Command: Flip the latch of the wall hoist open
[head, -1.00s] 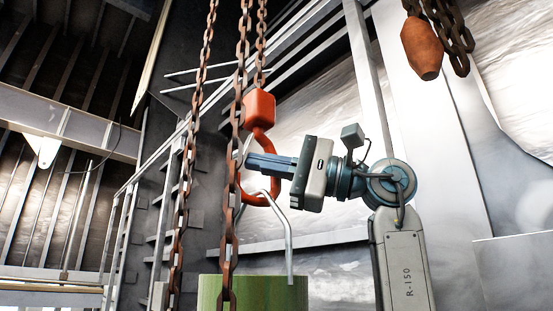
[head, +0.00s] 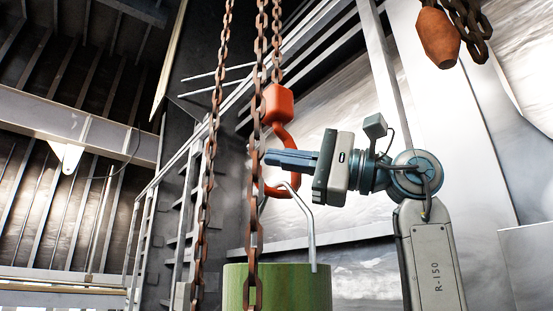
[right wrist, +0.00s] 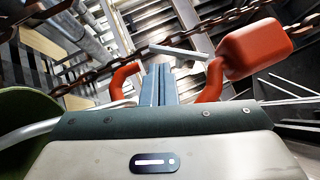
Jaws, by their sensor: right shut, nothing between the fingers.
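The wall hoist's orange hook (head: 295,178) hangs under its orange block (head: 278,104) on a rusty chain. In the right wrist view the hook's curve (right wrist: 210,82) and block (right wrist: 255,48) show close up. A thin grey bar (right wrist: 180,51), which looks like the latch, lies near the hook's mouth just beyond the fingertips. I cannot tell whether they touch it. My right gripper (head: 268,157) is shut and empty, its blue fingers reaching leftward across the hook; its fingers show in the right wrist view (right wrist: 158,68). My left gripper is not in view.
A green drum (head: 277,287) stands below the hook, its bent silver handle (head: 307,215) rising to the hook's bottom. Rusty chains (head: 212,120) hang to the left and in front. An orange weight (head: 438,38) hangs at upper right. Metal stairs stand behind.

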